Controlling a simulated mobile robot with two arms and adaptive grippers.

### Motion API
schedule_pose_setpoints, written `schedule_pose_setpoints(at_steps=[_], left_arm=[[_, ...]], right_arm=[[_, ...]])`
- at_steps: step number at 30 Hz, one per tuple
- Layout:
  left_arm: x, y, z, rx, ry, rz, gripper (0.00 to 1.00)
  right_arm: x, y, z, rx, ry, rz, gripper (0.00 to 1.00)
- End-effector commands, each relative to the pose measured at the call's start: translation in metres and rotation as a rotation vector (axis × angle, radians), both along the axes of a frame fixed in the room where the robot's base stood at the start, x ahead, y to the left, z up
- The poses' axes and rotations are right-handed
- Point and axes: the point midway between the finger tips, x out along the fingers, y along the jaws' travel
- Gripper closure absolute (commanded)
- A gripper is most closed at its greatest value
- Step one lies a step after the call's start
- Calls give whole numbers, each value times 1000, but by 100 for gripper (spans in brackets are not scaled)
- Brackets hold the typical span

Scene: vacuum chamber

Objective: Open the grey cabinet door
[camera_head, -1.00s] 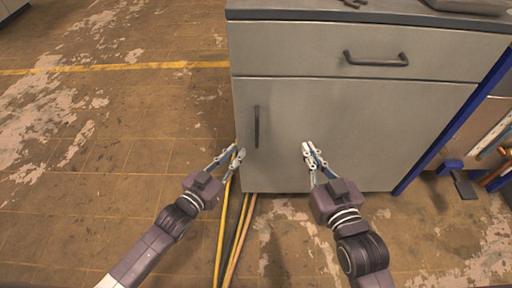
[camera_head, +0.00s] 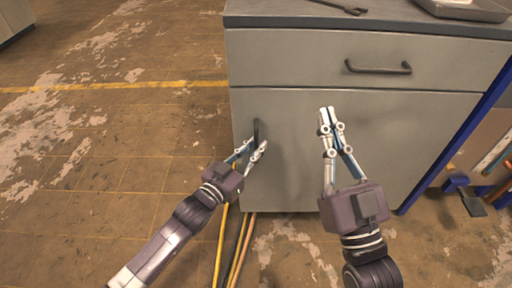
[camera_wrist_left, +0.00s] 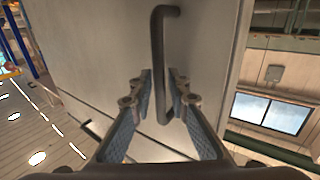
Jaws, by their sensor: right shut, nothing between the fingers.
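The grey cabinet door (camera_head: 288,175) is closed below a drawer. Its dark vertical handle (camera_head: 256,132) is near the door's left edge. My left gripper (camera_head: 253,147) is open at the lower part of the handle. In the left wrist view the handle (camera_wrist_left: 158,60) runs down between the two open fingers (camera_wrist_left: 160,105), and I cannot tell whether either finger touches it. My right gripper (camera_head: 326,112) is shut and empty in front of the door, right of the handle.
The drawer (camera_head: 290,60) above has a dark horizontal handle (camera_head: 378,68). A tool (camera_head: 338,6) and a tray (camera_head: 464,9) lie on the cabinet top. Yellow and orange cables (camera_head: 232,250) run along the floor below the door. The floor to the left is clear.

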Motion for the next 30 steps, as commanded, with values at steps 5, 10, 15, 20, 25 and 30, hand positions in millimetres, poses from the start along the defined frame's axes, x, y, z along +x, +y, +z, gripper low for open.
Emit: schedule_pose_setpoints(at_steps=[5,10,15,20,25,30], left_arm=[[3,-3,1,-1,-1,-1,84],[3,-3,1,-1,-1,0,84],[3,-2,0,-1,-1,0,98],[3,-2,0,0,0,0,100],[3,-2,0,0,0,0,100],[1,-3,0,-1,1,2,100]], right_arm=[[-4,0,6,9,-31,1,100],[-4,0,6,9,-32,1,100],[-4,0,6,9,-31,1,100],[-4,0,6,9,-30,2,100],[-3,0,6,9,-30,2,100],[-3,0,5,7,-23,2,100]])
